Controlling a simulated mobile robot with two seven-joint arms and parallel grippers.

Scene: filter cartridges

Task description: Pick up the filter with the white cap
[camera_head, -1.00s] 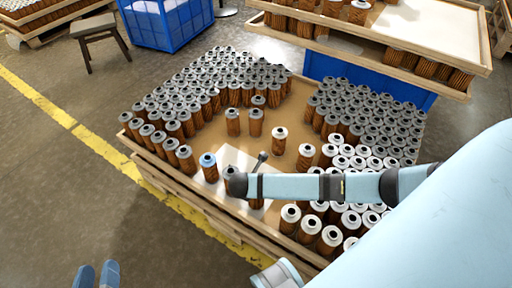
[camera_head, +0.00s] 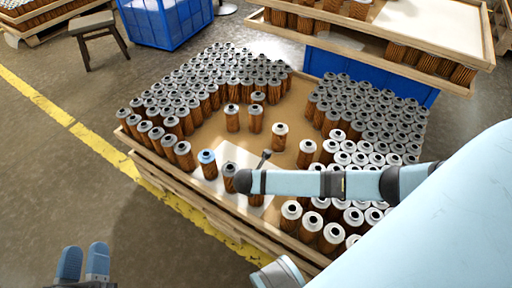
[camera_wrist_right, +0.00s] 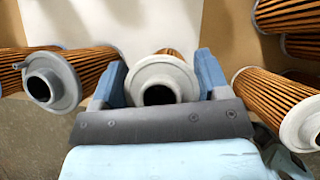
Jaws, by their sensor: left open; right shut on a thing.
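In the right wrist view, a brown pleated filter with a white cap (camera_wrist_right: 158,80) sits between the two blue fingers of my right gripper (camera_wrist_right: 163,78), which is shut on it. The dark hole of its cap faces the camera. In the head view my right forearm covers this area, and the gripper's fingers are not clear there. My left gripper (camera_head: 83,264) is open and empty at the lower left, over the floor, away from the crate. Other white-capped filters (camera_head: 279,137) stand in the crate, several at its right front.
In the right wrist view a grey-capped filter (camera_wrist_right: 50,82) is close on the left and a white-capped one (camera_wrist_right: 300,118) on the right. Many grey-capped filters fill the crate's (camera_head: 207,204) back and sides.

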